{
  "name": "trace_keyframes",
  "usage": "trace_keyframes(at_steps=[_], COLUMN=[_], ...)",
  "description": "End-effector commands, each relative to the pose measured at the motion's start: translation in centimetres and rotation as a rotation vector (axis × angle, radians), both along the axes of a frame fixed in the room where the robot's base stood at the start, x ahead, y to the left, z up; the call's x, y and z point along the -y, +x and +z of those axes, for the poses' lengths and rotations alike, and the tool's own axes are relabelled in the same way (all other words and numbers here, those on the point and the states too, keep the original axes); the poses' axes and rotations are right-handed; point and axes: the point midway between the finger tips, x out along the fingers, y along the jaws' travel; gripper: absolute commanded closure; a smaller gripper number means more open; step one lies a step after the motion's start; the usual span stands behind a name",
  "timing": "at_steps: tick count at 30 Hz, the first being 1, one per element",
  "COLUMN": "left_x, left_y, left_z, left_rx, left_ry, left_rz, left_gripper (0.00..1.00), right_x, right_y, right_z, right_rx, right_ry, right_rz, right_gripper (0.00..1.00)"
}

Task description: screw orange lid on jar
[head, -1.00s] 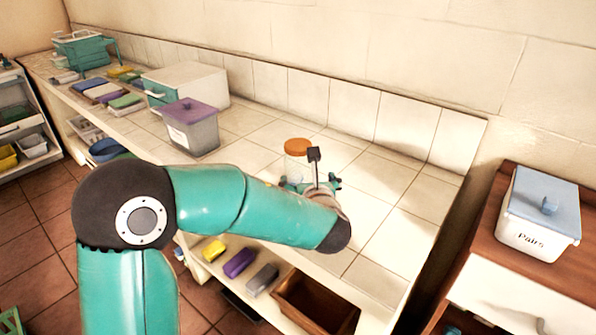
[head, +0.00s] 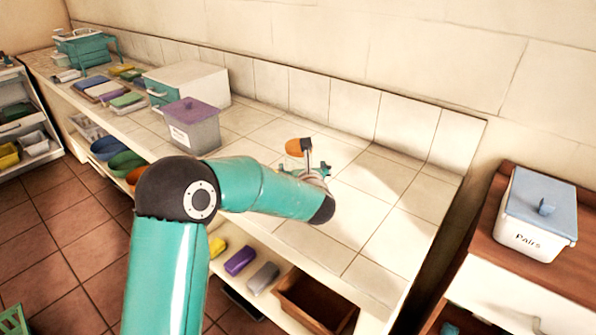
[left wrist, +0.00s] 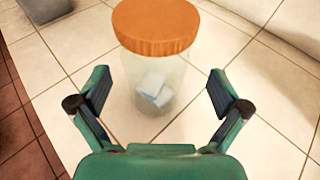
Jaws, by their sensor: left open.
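The orange lid (head: 296,147) sits on top of the clear jar. In the left wrist view the lid (left wrist: 155,27) looks level on the upright jar (left wrist: 152,88), which has pale blue-white cubes in its bottom. In the head view my arm and gripper hide most of the jar. My left gripper (left wrist: 160,92) is open, with one finger to each side of the jar in the picture and a gap on both sides. In the head view the left gripper (head: 318,169) is low over the tiled counter, just in front of the jar. My right gripper is not in view.
A grey box with a purple lid (head: 190,125) and a white box with a drawer (head: 187,84) stand left on the tiled counter (head: 392,212). The counter right of the jar is clear. A blue-lidded box (head: 541,212) stands on the wooden cabinet.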

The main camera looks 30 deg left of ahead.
Motion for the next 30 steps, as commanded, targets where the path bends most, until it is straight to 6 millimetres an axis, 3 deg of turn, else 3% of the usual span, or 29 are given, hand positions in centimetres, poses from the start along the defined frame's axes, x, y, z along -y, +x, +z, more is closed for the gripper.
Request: trace_keyframes(at_steps=[9,20,30], left_x=[-2.8,-2.9,-3.0], left_y=[2.5,2.7,2.7], left_z=[-1.4,-1.6,-1.6], left_rx=[-0.002,-0.002,-0.002], left_ry=[-0.001,-0.001,-0.001], left_rz=[0.001,0.000,0.000], left_gripper=[0.00,0.00,0.53], right_x=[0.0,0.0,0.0], right_y=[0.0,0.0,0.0], right_z=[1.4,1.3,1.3], right_rx=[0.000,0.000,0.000], right_ry=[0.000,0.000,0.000], right_rz=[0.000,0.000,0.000], right_gripper=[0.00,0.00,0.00])
